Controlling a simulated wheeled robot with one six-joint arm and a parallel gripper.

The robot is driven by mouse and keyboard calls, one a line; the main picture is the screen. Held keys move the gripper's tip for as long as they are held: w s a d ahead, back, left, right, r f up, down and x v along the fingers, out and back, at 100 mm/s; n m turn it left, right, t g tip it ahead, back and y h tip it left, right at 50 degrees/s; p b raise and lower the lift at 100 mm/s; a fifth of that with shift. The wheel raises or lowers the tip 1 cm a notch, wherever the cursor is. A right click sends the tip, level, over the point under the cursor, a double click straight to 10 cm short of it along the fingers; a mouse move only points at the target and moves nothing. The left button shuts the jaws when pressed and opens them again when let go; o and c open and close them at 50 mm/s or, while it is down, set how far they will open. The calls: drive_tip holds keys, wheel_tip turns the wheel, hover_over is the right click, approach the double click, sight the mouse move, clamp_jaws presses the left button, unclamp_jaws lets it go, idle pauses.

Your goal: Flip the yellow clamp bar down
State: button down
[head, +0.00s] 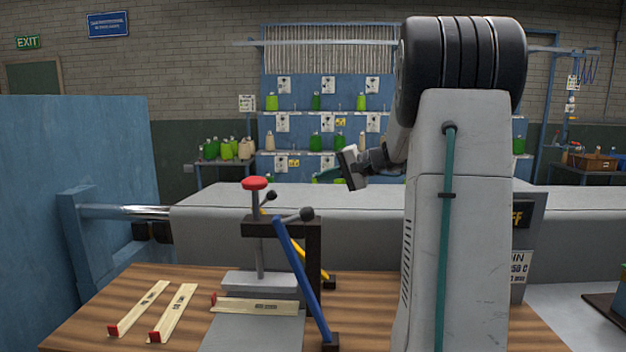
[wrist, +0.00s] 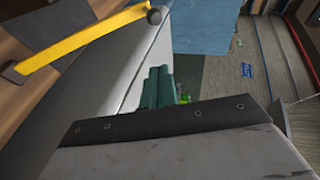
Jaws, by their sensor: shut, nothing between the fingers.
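The yellow clamp bar (head: 297,247) stands tilted on the wooden bench, behind the blue bar and partly hidden by the dark frame. Its dark knob (head: 270,196) is at its raised upper end. In the wrist view the yellow bar (wrist: 85,40) crosses the upper left, its knob (wrist: 155,15) toward the top middle. My gripper (head: 326,176) is above and to the right of the bar in the head view, apart from it. Its teal fingers (wrist: 158,86) are shut and empty.
A blue bar (head: 302,275) with a dark knob leans in front. A dark frame (head: 313,255) and a red-topped post (head: 257,230) stand beside the bars. Several labelled wooden strips (head: 174,312) lie on the bench. A blue panel (head: 75,180) is at the left.

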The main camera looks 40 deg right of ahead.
drive_tip(key=s+a+x, duration=0.1)
drive_tip(key=a+x, duration=0.1)
drive_tip(key=x, duration=0.9)
drive_tip(key=shift+a+f, duration=0.2)
drive_tip(key=shift+a, duration=0.05)
